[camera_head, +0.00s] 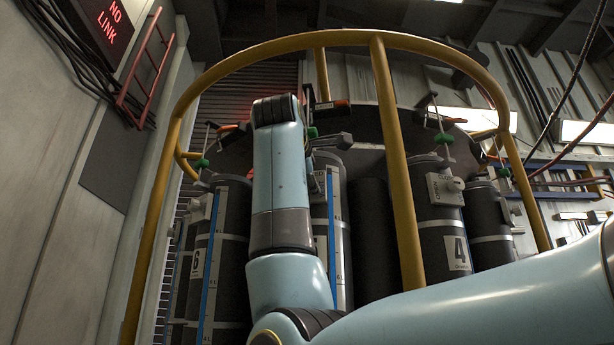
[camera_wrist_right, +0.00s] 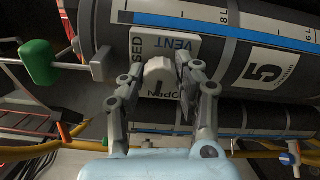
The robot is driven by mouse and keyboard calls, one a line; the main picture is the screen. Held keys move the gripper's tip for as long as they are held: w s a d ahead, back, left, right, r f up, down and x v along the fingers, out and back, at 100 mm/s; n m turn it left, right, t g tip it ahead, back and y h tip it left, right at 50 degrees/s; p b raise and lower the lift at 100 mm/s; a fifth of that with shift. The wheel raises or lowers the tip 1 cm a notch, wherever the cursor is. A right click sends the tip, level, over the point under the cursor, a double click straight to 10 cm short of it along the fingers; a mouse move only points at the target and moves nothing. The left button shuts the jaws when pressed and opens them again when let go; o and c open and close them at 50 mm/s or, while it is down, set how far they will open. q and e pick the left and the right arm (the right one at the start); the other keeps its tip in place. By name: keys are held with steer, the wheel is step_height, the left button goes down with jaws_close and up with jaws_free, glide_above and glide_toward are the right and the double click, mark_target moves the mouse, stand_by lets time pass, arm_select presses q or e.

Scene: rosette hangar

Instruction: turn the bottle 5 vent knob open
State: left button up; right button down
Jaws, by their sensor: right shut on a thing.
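Bottle 5 (camera_wrist_right: 250,66) is a dark cylinder with a white number label and a blue level strip. It also shows in the head view (camera_head: 322,205), partly behind my right arm. Its white vent plate (camera_wrist_right: 190,44) carries the words VENT and, partly covered, CLOSED and OPEN. The pale vent knob (camera_wrist_right: 159,70) sits on this plate with a dark mark on its lower part. My right gripper (camera_wrist_right: 158,78) is shut on the knob, one finger on each side. In the head view the right gripper (camera_head: 328,141) is mostly hidden behind my forearm. My left gripper is not in view.
A yellow guard rail (camera_head: 398,170) arches around the bottles, with an upright close to my arm's right. Bottle 4 (camera_head: 445,225) and bottle 6 (camera_head: 205,265) stand on either side. A green-handled valve (camera_wrist_right: 38,62) sticks out beside the plate.

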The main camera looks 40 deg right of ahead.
steer(key=shift+f, duration=0.1)
stand_by(0.3)
steer(key=c, duration=0.9)
jaws_free()
steer(key=shift+w, duration=0.1)
steer(key=shift+c, duration=0.2)
steer(key=shift+a, duration=0.1)
steer(key=v, duration=0.7)
steer(key=shift+s, duration=0.25)
steer(key=shift+a+f, duration=0.1)
steer(key=shift+a, duration=0.05)
